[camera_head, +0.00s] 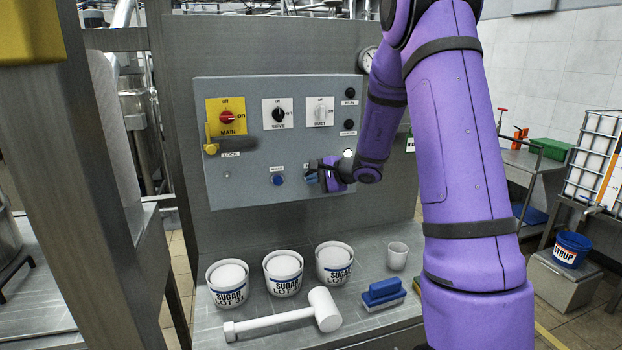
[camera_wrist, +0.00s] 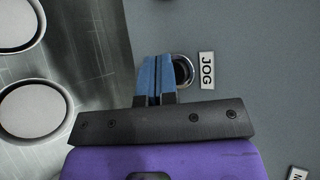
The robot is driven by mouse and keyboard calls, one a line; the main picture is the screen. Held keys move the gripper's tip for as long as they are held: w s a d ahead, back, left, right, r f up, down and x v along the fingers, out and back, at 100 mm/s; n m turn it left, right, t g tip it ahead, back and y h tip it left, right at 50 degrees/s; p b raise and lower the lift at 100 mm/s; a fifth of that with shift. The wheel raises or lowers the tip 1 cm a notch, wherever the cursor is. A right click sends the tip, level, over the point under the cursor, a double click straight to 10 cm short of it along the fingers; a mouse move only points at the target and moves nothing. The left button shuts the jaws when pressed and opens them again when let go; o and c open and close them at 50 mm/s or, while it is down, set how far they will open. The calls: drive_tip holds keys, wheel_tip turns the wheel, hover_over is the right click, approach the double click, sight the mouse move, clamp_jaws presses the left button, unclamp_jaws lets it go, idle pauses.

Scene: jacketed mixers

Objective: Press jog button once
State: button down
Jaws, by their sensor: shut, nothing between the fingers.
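The jog button (camera_wrist: 186,72) shows in the wrist view as a dark round button with a shiny ring, just left of the white JOG label (camera_wrist: 207,71). My gripper (camera_wrist: 158,60) has its blue fingers closed together and empty. The fingertips cover the left part of the button; I cannot tell whether they touch it. In the head view, my gripper (camera_head: 308,177) is close against the lower right of the grey control panel (camera_head: 235,185) and hides most of the button there.
A blue button (camera_head: 277,180) sits left of my gripper. Above are the red MAIN switch (camera_head: 227,117), the SIEVE switch (camera_head: 279,114) and a grey switch (camera_head: 319,111). Sugar tubs (camera_head: 284,287), a white mallet (camera_head: 325,310) and a blue brush (camera_head: 382,292) lie on the bench below.

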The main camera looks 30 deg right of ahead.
drive_tip(key=shift+w+d, duration=0.1)
drive_tip(key=shift+w, duration=0.3)
idle(0.5)
drive_tip(key=shift+s, duration=0.1)
drive_tip(key=shift+s+a, duration=0.25)
drive_tip(key=shift+s, duration=0.45)
drive_tip(key=s, duration=0.2)
drive_tip(key=s+a, duration=0.1)
drive_tip(key=s, duration=0.1)
drive_tip(key=shift+s+a, duration=0.2)
drive_tip(key=shift+s, duration=0.2)
idle(0.9)
